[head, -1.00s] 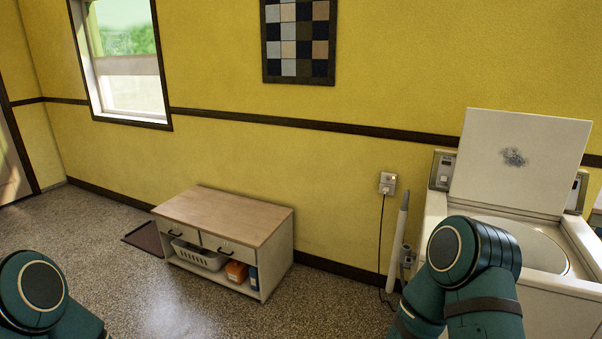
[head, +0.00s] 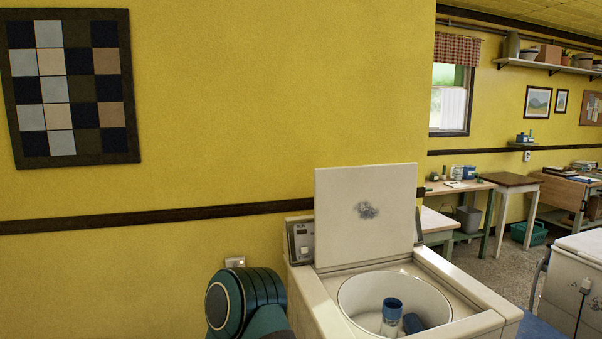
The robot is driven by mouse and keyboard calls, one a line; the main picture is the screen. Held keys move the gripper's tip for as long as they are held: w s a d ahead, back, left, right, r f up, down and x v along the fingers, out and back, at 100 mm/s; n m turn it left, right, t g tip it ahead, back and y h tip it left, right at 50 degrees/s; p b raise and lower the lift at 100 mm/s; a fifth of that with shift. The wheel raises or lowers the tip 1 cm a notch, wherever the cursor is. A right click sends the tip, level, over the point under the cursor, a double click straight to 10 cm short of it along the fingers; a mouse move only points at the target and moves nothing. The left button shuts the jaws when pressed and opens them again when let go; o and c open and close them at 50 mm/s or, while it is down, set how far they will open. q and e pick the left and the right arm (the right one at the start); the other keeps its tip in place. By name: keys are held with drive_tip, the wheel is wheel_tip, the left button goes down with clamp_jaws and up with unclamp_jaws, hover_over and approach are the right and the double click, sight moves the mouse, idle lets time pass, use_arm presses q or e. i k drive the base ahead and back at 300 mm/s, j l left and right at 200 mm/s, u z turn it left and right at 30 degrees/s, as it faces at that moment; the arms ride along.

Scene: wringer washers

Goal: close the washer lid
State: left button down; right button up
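The white washer (head: 474,291) stands at the lower middle of the head view. Its lid (head: 366,218) is up, standing nearly upright at the back, with a dark smudge-like mark on its inner face. The round tub (head: 350,292) is open below it, with a blue-topped post and a dark blue item inside. One of my teal arm joints shows just left of the washer. Neither of my grippers is in the picture.
A control panel (head: 301,241) sits behind the lid's left side. Another white appliance (head: 576,288) stands at the right edge. Tables, including a small brown-topped table (head: 508,180), line the far right wall. Speckled floor shows between them and the washer.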

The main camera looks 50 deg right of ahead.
sight(362, 213)
drive_tip(key=i+z, duration=0.2)
drive_tip(key=i, duration=1.2)
drive_tip(key=i+u, duration=0.1)
drive_tip(key=u, duration=0.4)
drive_tip(key=i+l+u, duration=0.1)
drive_tip(key=u, duration=0.4)
drive_tip(key=l+u, duration=0.25)
drive_tip(key=u, duration=0.2)
drive_tip(key=l+u, duration=0.1)
drive_tip(key=u, duration=0.45)
drive_tip(key=l+u, duration=0.15)
drive_tip(key=u, duration=0.45)
drive_tip(key=l+u, duration=0.2)
drive_tip(key=u, duration=0.35)
drive_tip(key=l+u, duration=0.1)
drive_tip(key=u, duration=0.5)
drive_tip(key=l+u, duration=0.1)
drive_tip(key=u, duration=0.45)
drive_tip(key=k+u, duration=0.15)
drive_tip(key=u, duration=0.4)
drive_tip(key=k+l+u, duration=0.1)
drive_tip(key=u, duration=0.5)
drive_tip(key=k+u, duration=0.1)
drive_tip(key=u, duration=0.45)
